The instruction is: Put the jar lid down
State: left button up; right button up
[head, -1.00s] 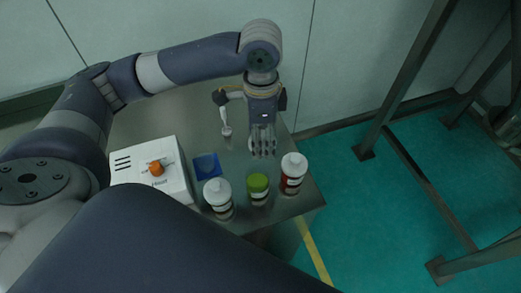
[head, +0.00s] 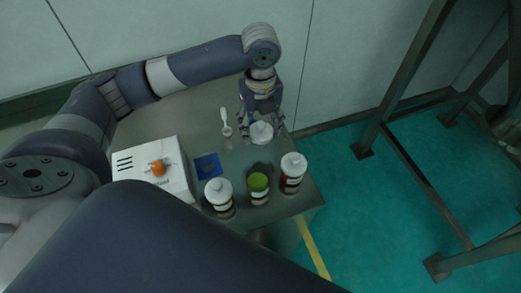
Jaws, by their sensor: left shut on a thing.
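The white jar lid (head: 261,133) is round with a small knob, close to the tabletop behind the jars. My left gripper (head: 261,124) is over it with its fingers around its sides, shut on it. I cannot tell whether the lid touches the table. A white-topped jar (head: 219,199), a green-topped jar (head: 259,190) and a white-topped jar with dark red contents (head: 292,173) stand in a row nearer to me. My right gripper is not in view.
The grey table (head: 180,115) also carries a white spoon (head: 225,120), a blue square dish (head: 208,166) and a white device (head: 150,168) with an orange knob. The table's right edge drops to a green floor. Dark metal frames (head: 410,110) stand at the right.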

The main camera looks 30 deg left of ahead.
pick_arm(q)
send_over(260, 154)
notch_tip(260, 154, down, 5)
jog(key=shift+f+p, duration=0.15)
jog(key=shift+p, duration=0.25)
jog(key=shift+w+f+p, duration=0.1)
jog(key=shift+f+p, duration=0.2)
jog(key=shift+f, duration=1.65)
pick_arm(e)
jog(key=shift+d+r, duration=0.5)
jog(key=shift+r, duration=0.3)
pick_arm(q)
jog(key=shift+f, duration=0.1)
jog(key=o, duration=0.8)
jog(key=shift+c, duration=0.2)
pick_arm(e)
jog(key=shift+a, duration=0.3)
